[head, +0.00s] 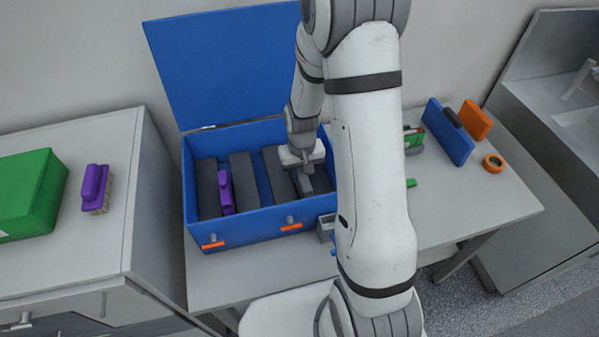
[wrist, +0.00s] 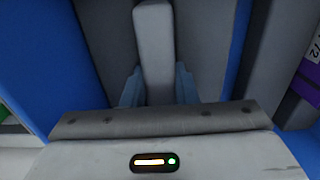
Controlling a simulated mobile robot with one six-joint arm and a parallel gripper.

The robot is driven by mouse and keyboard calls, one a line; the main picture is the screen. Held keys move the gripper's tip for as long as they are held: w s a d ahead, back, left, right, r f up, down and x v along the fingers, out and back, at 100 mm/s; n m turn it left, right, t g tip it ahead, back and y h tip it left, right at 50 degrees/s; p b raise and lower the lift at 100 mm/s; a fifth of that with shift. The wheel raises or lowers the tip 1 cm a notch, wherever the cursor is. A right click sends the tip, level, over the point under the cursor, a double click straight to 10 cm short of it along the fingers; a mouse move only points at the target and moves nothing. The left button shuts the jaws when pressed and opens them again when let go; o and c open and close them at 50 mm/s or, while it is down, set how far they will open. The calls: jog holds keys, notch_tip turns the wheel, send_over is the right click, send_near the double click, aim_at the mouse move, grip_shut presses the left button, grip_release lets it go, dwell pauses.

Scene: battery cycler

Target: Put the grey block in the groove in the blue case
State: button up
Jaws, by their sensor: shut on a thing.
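The blue case (head: 255,235) stands open on the table, its lid raised at the back. Inside are several dark grey raised strips (head: 243,180) with grooves between them. My gripper (head: 305,172) points down into the right part of the case. It is shut on the grey block (wrist: 154,45), which stands between the two fingers (wrist: 158,88) in the wrist view. Dark strips and a blue wall show around the block. The lower end of the block is hidden, so I cannot tell whether it sits in a groove.
A purple block (head: 224,190) stands in the left part of the case. A green box (head: 30,190) and a purple brush (head: 95,188) are on the left cabinet. A blue board (head: 447,130), an orange block (head: 475,119) and an orange ring (head: 494,163) are at right.

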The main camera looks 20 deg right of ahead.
jog(key=shift+f, duration=0.25)
jog(key=shift+f, duration=0.15)
jog(key=o, duration=0.9)
jog(key=shift+o, duration=0.2)
notch_tip(320, 180, up, 12)
jog(key=b, duration=0.1)
jog(key=s+r+t, duration=0.3)
jog(key=s+r, duration=1)
jog(key=s, duration=0.4)
jog(key=shift+s+a, duration=0.15)
jog(key=shift+s, duration=0.05)
